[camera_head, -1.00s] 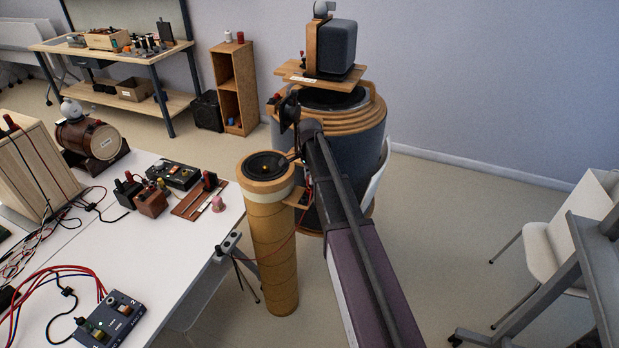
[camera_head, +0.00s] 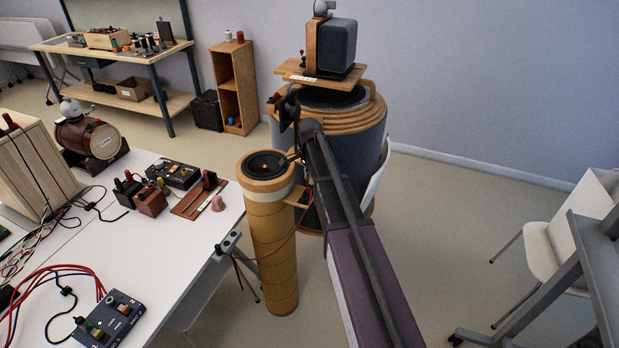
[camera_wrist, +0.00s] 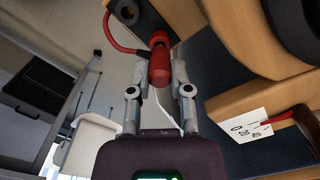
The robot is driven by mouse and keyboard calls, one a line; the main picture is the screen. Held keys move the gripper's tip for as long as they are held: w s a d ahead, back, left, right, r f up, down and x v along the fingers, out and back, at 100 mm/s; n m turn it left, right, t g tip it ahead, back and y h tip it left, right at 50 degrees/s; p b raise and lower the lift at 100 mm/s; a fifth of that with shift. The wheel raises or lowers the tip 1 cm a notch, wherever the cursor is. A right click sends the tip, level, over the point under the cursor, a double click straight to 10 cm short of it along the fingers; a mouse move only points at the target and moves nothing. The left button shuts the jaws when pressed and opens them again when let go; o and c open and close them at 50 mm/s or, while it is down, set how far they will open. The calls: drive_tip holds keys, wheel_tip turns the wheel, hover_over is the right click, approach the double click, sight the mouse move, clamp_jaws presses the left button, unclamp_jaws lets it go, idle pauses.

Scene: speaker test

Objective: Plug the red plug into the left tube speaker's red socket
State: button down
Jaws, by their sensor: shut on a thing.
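My gripper (camera_wrist: 161,72) is shut on the red plug (camera_wrist: 159,62) in the wrist view. A red cable curves from the plug to the upper left. In the head view the gripper is mostly hidden by my arm, close to the right side of the tan tube speaker (camera_head: 272,240). This upright speaker has a dark round driver on top and a small wooden bracket (camera_head: 297,197) on its right side. The red cable (camera_head: 284,244) hangs beside it.
A large blue-grey speaker (camera_head: 355,145) with wooden rings stands close behind. The white table (camera_head: 150,250) with electrical boxes is at left. A small clamp stand (camera_head: 232,250) is beside the tube. A white chair (camera_head: 550,240) stands right; open floor lies between.

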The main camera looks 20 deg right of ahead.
drive_tip(key=shift+f+b, duration=0.65)
drive_tip(key=shift+f, duration=0.05)
drive_tip(key=shift+c, duration=2.4)
unclamp_jaws()
drive_tip(key=shift+r, duration=0.2)
drive_tip(key=shift+r+p, duration=3.6)
drive_tip(key=shift+p, duration=0.25)
drive_tip(key=s+a+n, duration=0.3)
drive_tip(key=s+n, duration=0.4)
drive_tip(key=s, duration=0.6)
drive_tip(key=s+a+n, duration=0.4)
drive_tip(key=s+n, duration=0.4)
drive_tip(key=s, duration=0.4)
drive_tip(key=shift+s, duration=0.4)
drive_tip(key=shift+a, duration=0.1)
